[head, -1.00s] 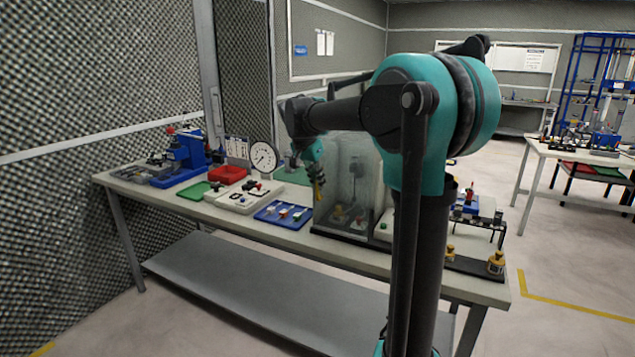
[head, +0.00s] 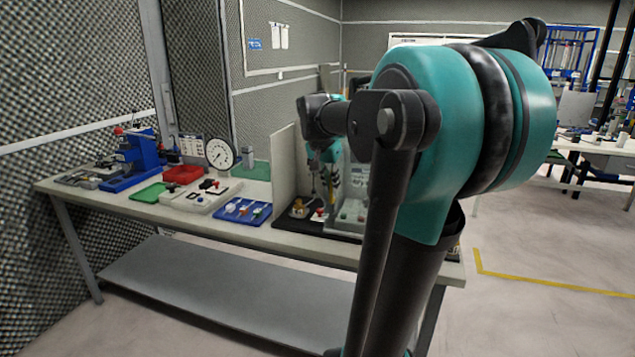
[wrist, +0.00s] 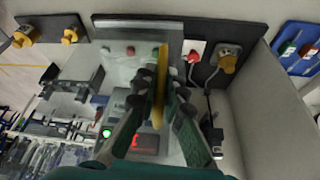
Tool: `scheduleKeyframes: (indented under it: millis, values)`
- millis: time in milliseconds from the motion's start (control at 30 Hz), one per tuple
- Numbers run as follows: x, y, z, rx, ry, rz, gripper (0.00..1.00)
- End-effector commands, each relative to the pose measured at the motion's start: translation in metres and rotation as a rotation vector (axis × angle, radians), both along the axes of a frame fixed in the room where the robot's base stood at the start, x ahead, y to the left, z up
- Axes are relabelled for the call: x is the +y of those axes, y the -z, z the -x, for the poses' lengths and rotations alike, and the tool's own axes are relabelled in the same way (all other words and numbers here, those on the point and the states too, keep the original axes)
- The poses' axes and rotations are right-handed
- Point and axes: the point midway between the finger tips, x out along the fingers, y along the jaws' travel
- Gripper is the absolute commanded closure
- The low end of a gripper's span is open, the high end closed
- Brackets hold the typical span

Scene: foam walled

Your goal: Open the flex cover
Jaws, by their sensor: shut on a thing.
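My gripper (wrist: 160,88) is shut on a narrow yellow strip (wrist: 161,70), which looks like the handle of the flex cover. In the head view my gripper (head: 324,176) hangs beside the enclosure, partly hidden by my arm. A pale upright panel (head: 285,170) stands at the enclosure's left side. The dark base (head: 290,223) shows openly in front, with a yellow-topped part (head: 298,209) and a red button (head: 319,212) on it. I cannot tell the outline of the flex cover itself; my arm hides much of that area.
A blue tray (head: 262,220), a white fixture (head: 180,203), a red bin (head: 183,174) and a round dial (head: 219,153) stand on the bench (head: 150,211) to the left. A lit control unit (wrist: 142,143) shows in the wrist view. The floor at right is clear.

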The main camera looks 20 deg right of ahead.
Motion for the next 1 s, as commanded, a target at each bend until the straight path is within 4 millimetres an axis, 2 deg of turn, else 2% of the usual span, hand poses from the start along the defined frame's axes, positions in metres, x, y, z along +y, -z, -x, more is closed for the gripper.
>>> scheduleKeyframes:
  millis: [400,433,600,867,1000]
  values:
    - [-0.0040,-0.0004,0.0027,0.000,0.000,0.000,1.00]
    - [-0.0040,-0.0004,0.0027,0.000,0.000,0.000,0.88]
    - [-0.0039,-0.0002,0.0026,0.000,0.000,0.000,0.69]
    - [-0.0037,-0.0006,0.0027,0.000,0.000,0.000,0.69]
    - [-0.0012,-0.0084,0.0049,0.000,-0.001,0.000,0.69]
